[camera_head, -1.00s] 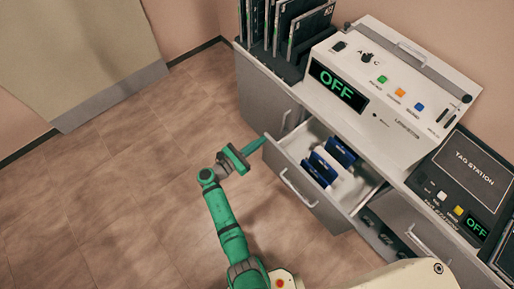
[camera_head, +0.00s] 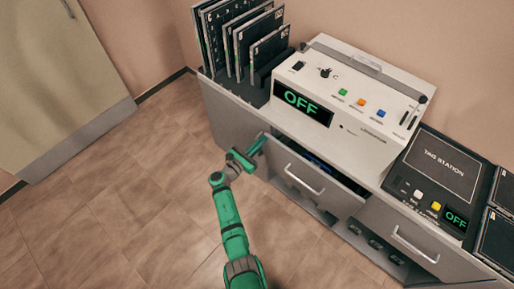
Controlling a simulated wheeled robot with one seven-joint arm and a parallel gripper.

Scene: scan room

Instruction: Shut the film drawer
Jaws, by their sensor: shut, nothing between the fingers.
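The film drawer (camera_head: 310,182) is a grey-fronted drawer with a pale bar handle (camera_head: 304,180), under the counter. It stands slightly open, with a narrow dark gap behind its front's top edge. A bit of blue from the packs inside (camera_head: 322,166) shows in that gap; the rest of the inside is hidden. My green gripper (camera_head: 260,141) is shut and empty, at the upper left end of the drawer front. Its tips are at or very near that edge; I cannot tell if they touch.
A white machine (camera_head: 350,100) reading OFF and a black tag station (camera_head: 441,171) stand on the counter. A rack of dark film holders (camera_head: 243,50) is at the left. Another drawer (camera_head: 420,245) is at the right. The floor at left is clear.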

